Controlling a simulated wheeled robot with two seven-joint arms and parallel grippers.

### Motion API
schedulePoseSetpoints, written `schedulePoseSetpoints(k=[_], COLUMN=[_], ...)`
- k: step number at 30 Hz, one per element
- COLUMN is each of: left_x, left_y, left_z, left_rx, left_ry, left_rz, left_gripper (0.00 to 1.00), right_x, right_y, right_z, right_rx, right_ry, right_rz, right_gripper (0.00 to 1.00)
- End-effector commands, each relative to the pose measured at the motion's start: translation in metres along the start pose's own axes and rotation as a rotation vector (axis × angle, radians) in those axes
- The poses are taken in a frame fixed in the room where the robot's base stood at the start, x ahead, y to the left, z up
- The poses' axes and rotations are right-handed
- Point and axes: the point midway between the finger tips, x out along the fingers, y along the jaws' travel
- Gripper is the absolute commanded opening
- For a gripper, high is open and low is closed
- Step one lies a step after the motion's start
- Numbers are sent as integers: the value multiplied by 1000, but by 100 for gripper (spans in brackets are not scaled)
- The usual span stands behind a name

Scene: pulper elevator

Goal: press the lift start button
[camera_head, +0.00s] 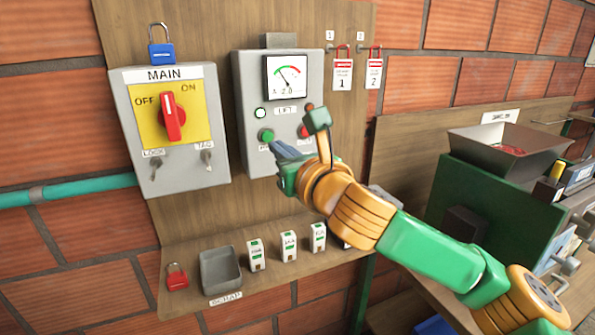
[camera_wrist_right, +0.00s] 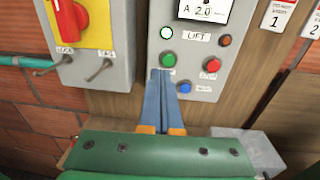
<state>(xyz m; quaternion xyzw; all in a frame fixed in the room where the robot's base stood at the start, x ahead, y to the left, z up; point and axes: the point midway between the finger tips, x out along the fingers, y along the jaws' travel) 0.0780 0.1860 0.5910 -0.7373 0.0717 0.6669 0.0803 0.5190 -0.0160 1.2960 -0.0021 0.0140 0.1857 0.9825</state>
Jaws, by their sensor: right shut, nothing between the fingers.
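The grey lift box (camera_head: 245,88) hangs on the wooden board, with a gauge above the LIFT label. Its green start button (camera_head: 266,136) is at the lower left of the box face; it also shows in the right wrist view (camera_wrist_right: 167,59). My right gripper (camera_head: 275,146) is shut and empty, its blue fingertips just below the green button. In the right wrist view the fingertips (camera_wrist_right: 160,73) point up at the button; I cannot tell whether they touch it. A red button (camera_wrist_right: 210,64) and a blue button (camera_wrist_right: 184,87) sit to the right. My left gripper is not in view.
The MAIN switch box (camera_head: 171,172) stands to the left, its red handle near ON, with a blue padlock (camera_head: 161,52) above. Below, a wooden shelf (camera_head: 200,303) holds a red padlock (camera_head: 177,276), a scrap tray (camera_head: 221,270) and several small tagged blocks. A green machine (camera_head: 480,205) stands at right.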

Motion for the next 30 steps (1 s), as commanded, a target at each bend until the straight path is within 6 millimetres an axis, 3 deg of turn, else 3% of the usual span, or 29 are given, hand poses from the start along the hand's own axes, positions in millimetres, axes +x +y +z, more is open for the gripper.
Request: schedulePoseSetpoints(k=[3, 10, 30], left_x=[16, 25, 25], left_y=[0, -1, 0], left_z=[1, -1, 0], left_rx=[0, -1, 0], left_ry=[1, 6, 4], left_rz=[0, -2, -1], left_gripper=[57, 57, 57], right_x=[-24, -56, -61], right_y=[0, 1, 1], right_z=[-4, -2, -1], right_rx=[-2, -2, -1], right_ry=[-4, -1, 2], right_rz=[0, 0, -1], right_gripper=[0, 0, 0])
